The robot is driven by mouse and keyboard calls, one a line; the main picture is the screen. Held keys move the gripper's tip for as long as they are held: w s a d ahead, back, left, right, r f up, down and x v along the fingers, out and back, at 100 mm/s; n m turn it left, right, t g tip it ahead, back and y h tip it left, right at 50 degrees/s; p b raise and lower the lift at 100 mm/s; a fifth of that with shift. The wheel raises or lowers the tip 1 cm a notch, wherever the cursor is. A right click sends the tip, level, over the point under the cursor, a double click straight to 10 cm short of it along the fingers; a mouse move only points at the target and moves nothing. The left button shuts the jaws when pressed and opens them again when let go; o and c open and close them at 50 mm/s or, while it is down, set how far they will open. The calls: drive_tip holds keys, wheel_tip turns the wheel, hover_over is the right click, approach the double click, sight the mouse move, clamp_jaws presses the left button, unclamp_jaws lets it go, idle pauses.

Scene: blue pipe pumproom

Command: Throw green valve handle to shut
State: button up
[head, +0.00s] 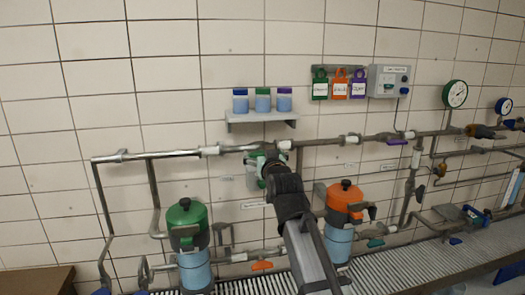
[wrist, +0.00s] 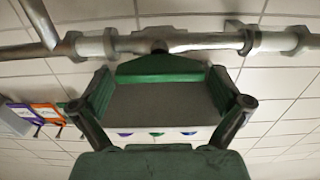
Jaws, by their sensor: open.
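The green valve handle (wrist: 160,68) is a bar lying lengthwise along the grey pipe, close to a dark valve stem. In the wrist view it lies between and just beyond my open gripper's (wrist: 160,82) fingers, one at each end of it. I cannot tell whether they touch it. In the head view my gripper (head: 268,167) is at the upper pipe, below the wall shelf. It and my arm hide most of the handle there.
A shelf (head: 262,115) with several capped bottles sits above the pipe. Green (head: 187,225) and orange (head: 345,197) lidded vessels stand either side of my arm. Other handles are orange (head: 262,266), teal (head: 376,242) and purple (head: 397,142). Lockout tags (head: 340,88) hang upper right.

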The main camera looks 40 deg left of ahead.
drive_tip(key=shift+w+a, duration=0.3)
drive_tip(key=shift+a, duration=0.1)
drive_tip(key=c, duration=0.9)
